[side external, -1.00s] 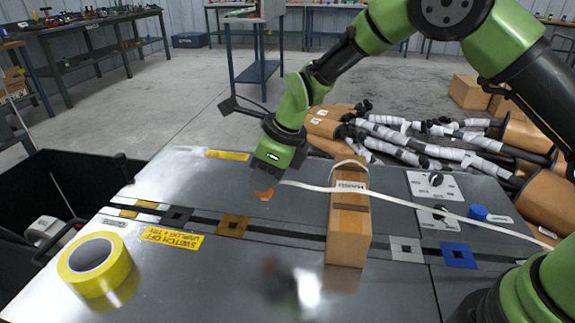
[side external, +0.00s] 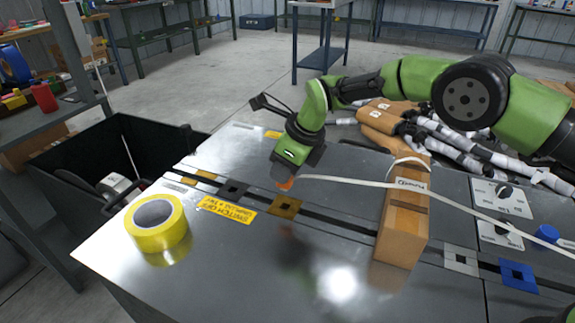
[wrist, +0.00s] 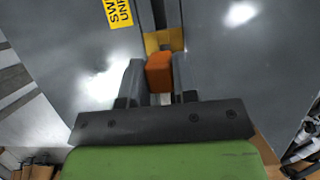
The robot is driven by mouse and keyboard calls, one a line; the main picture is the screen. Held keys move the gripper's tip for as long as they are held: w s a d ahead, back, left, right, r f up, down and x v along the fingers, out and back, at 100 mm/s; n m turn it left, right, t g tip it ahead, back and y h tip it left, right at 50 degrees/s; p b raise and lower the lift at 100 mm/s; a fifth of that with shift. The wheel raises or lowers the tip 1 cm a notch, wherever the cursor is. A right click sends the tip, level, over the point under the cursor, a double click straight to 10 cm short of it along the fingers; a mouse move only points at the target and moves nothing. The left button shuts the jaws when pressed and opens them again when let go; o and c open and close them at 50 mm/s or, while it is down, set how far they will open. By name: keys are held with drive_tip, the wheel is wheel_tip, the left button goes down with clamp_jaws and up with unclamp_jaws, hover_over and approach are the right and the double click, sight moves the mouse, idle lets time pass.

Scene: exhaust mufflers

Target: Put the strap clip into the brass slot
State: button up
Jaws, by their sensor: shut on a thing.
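An orange strap clip (side external: 285,183) is held between the fingers of my gripper (side external: 289,178), with a white strap (side external: 350,182) running from it to the right over a cardboard box. In the wrist view the orange clip (wrist: 159,72) sits between the two grey fingers of my gripper (wrist: 158,75), in front of the brass plate. The brass slot (side external: 285,207) is a brass-coloured square with a dark centre, set in the dark groove of the metal table. The clip appears above and just beyond it in the side view. In the wrist view the brass plate (wrist: 160,41) is partly hidden by the clip.
The cardboard box (side external: 402,225) stands across the groove to the right. A black slot plate (side external: 233,189), a silver one (side external: 461,258) and a blue one (side external: 518,274) lie along the groove. A yellow tape roll (side external: 157,223) sits at the front left.

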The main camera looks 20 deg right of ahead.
sight(285, 189)
drive_tip(key=shift+f, duration=2.4)
drive_tip(key=shift+f, duration=0.4)
idle(0.4)
drive_tip(key=o, duration=1)
drive_tip(key=shift+c, duration=0.2)
drive_tip(key=v, duration=1)
